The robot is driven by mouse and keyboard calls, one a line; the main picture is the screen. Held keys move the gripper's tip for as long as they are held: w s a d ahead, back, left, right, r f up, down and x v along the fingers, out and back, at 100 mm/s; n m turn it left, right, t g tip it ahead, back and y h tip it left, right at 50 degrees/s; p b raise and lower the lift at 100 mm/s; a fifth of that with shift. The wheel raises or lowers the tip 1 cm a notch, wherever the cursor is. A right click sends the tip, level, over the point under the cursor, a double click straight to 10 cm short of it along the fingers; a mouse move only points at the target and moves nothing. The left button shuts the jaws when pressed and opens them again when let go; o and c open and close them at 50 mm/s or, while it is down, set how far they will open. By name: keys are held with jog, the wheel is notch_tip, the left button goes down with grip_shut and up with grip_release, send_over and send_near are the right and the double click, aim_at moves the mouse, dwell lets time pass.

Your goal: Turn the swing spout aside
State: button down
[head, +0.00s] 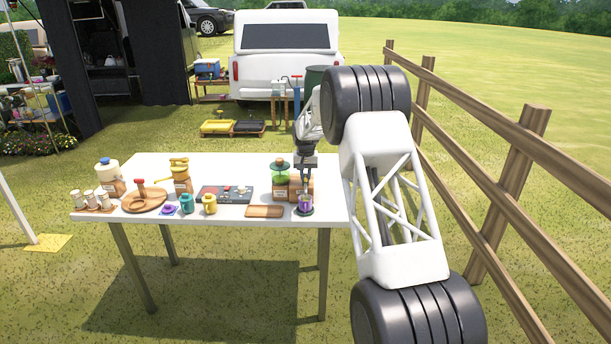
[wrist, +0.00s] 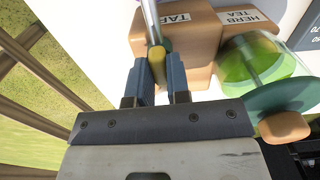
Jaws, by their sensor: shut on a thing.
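The swing spout (wrist: 150,25) is a grey metal tube with a yellow piece (wrist: 157,62) at its near end, beside a wooden block labelled TAP (wrist: 180,30) in the wrist view. My gripper (wrist: 162,80) has its two blue-grey fingers on either side of the yellow piece and is shut on the spout there. In the head view my gripper (head: 308,184) is at the table's right end, above a purple cup (head: 305,203). The spout is too small and too covered by my gripper to make out in that view.
A green herb tea jar (wrist: 250,70) stands close to the right of the block in the wrist view. On the white table (head: 240,168) are a wooden board (head: 264,211), a yellow cup (head: 210,204), a teal cup (head: 187,204) and a dark tray (head: 220,193). A wooden fence (head: 515,160) runs at right.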

jog(key=shift+n, duration=0.3)
jog(key=n, duration=0.3)
jog(key=shift+n, duration=0.4)
jog(key=n, duration=1.3)
jog(key=c, duration=1.1)
grip_release()
